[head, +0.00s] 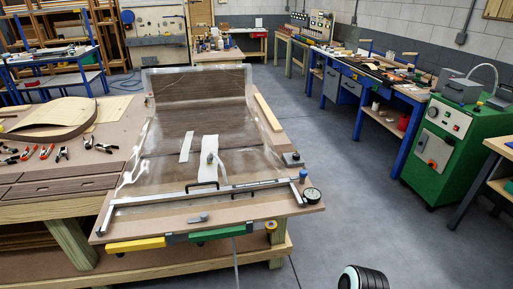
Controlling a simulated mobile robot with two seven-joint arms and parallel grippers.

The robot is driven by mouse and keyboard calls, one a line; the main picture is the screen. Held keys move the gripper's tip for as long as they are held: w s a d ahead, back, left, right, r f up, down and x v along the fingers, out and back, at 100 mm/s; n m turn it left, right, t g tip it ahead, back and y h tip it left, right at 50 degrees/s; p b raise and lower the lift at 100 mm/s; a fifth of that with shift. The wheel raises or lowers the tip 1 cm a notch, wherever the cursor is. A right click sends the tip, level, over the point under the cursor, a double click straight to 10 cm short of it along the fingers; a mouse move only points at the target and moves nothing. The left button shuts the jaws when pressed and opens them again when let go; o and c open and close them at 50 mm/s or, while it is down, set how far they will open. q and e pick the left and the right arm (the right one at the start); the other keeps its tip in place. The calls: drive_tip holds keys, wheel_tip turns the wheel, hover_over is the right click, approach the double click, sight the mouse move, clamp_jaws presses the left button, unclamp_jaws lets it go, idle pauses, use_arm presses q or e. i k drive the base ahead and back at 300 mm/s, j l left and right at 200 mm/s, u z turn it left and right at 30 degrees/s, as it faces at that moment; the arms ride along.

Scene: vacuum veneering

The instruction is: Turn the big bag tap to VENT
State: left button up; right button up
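The big clear vacuum bag (165,142) lies over a brown board on the near bench, with dark veneer under it. A metal closing bar (225,188) with black handles runs across its near end. A small grey lever-like part (197,217) sits on the board in front of the bar. A grey block with a dark knob (292,159) stands at the right edge of the bag. I cannot tell which of these is the tap, and no VENT marking is legible. Neither gripper shows; a dark rounded part with a pale green ring at the bottom right seems to be mine.
A round gauge (312,195) stands at the board's right corner. Yellow (136,244) and green (217,234) bars sit along the front edge, where a pale hose hangs down. Clamps lie at left. A green pump cabinet (436,150) stands at right. The floor between is clear.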

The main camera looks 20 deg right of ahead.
sight(296, 156)
drive_tip(key=i+l+u, duration=0.15)
drive_tip(key=l+u, duration=0.2)
drive_tip(key=l, duration=0.15)
drive_tip(key=l+u, duration=0.65)
drive_tip(key=l, duration=0.9)
drive_tip(key=i, duration=0.05)
